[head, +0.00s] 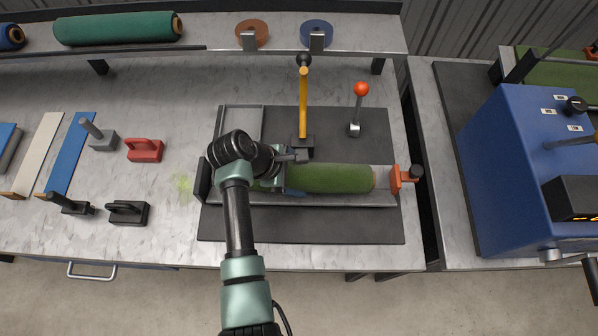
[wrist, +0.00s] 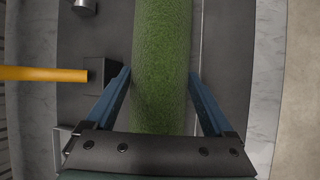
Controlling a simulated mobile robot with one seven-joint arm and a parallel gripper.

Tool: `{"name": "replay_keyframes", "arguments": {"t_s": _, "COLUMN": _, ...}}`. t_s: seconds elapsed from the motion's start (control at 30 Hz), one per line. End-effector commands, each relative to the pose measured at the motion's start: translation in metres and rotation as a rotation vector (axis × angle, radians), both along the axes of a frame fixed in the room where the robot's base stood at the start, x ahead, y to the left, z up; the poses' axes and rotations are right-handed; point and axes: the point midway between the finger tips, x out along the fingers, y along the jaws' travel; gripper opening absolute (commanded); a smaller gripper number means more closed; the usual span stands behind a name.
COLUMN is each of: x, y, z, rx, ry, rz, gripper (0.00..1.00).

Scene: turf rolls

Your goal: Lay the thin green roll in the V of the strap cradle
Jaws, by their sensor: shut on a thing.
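The green roll (head: 335,179) lies left to right along a metal fixture (head: 350,200) on a dark mat, its pale core end at the right. My gripper (head: 292,175) is shut on it, left of its middle, reaching down from above. In the wrist view the blue fingers of my gripper (wrist: 161,73) lie against both sides of the roll (wrist: 163,40). My wrist hides the roll's left end in the head view. I cannot make out a V-shaped strap cradle; whether the roll rests on the fixture or hangs just above it cannot be told.
A yellow lever (head: 303,105) and a red-knobbed lever (head: 360,100) stand behind the roll. An orange clamp (head: 400,178) is at its right end. A red block (head: 145,150) and black-handled tools (head: 128,212) lie left. A blue machine (head: 510,175) stands right.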

Motion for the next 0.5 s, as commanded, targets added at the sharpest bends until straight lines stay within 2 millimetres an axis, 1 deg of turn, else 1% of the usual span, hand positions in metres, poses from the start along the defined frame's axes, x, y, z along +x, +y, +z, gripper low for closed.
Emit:
{"name": "replay_keyframes", "arguments": {"t_s": 0.17, "x": 0.0009, "y": 0.0002, "z": 0.0016, "rx": 0.0, "ry": -0.003, "rz": 0.001, "gripper": 0.02}}
{"name": "replay_keyframes", "arguments": {"t_s": 0.2, "x": 0.0009, "y": 0.0002, "z": 0.0016, "rx": 0.0, "ry": -0.003, "rz": 0.001, "gripper": 0.93}}
{"name": "replay_keyframes", "arguments": {"t_s": 0.23, "x": 0.0009, "y": 0.0002, "z": 0.0016, "rx": 0.0, "ry": -0.003, "rz": 0.001, "gripper": 0.98}}
{"name": "replay_keyframes", "arguments": {"t_s": 0.27, "x": 0.0009, "y": 0.0002, "z": 0.0015, "rx": 0.0, "ry": -0.003, "rz": 0.001, "gripper": 1.0}}
{"name": "replay_keyframes", "arguments": {"t_s": 0.5, "x": -0.0001, "y": 0.0006, "z": 0.0008, "rx": 0.001, "ry": 0.0, "rz": 0.0, "gripper": 1.0}}
